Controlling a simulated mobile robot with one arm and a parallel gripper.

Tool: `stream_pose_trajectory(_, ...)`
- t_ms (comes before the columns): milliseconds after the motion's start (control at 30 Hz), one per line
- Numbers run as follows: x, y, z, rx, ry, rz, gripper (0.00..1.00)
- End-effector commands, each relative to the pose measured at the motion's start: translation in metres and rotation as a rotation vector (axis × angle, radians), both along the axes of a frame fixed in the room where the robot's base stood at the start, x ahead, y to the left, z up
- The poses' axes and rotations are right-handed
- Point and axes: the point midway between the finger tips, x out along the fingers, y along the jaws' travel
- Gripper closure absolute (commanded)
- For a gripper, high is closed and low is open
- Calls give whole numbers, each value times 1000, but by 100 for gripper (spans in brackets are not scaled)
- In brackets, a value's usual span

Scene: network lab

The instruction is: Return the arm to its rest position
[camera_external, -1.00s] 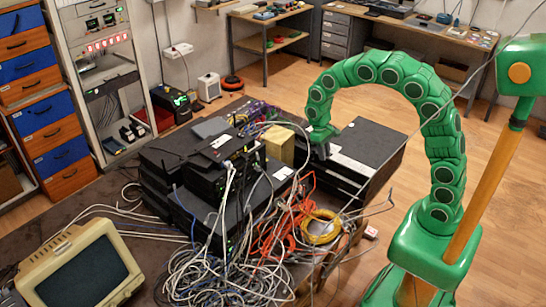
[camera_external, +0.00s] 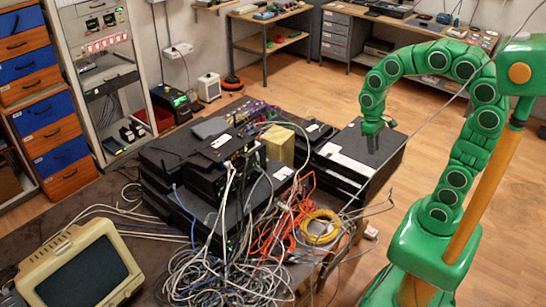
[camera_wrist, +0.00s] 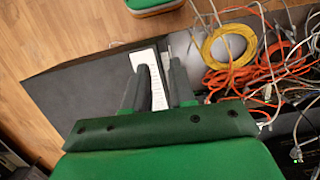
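My green arm (camera_external: 487,119) curves up from its green base on the right and bends down to the left. My gripper (camera_external: 373,148) points down above the flat black box (camera_external: 391,140) at the right of the table. In the wrist view its two dark fingers (camera_wrist: 159,66) stand apart with nothing between them, so it is open and empty. A white label strip on the black box (camera_wrist: 80,85) shows behind the gap. I cannot tell the exact height of the fingertips above the box.
Tangled grey cables (camera_external: 230,275), orange cables (camera_external: 275,235) and a yellow coil (camera_external: 321,227) lie left of the arm. Stacked black devices (camera_external: 205,165) and a beige box (camera_external: 280,146) stand behind them. An old monitor (camera_external: 85,272) is at front left. Wooden floor (camera_external: 440,110) is open behind the arm.

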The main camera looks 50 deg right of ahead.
Motion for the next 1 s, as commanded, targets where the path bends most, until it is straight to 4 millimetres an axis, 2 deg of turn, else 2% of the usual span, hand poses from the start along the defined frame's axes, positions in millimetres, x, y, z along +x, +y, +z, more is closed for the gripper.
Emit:
stream_pose_trajectory(100,-25,-3,6,1,-7,4,76)
stream_pose_trajectory(600,-119,-11,15,2,-40,37,76)
stream_pose_trajectory(800,-142,-13,12,-2,-46,51,76)
stream_pose_trajectory(1000,-148,-13,12,-4,-51,54,76)
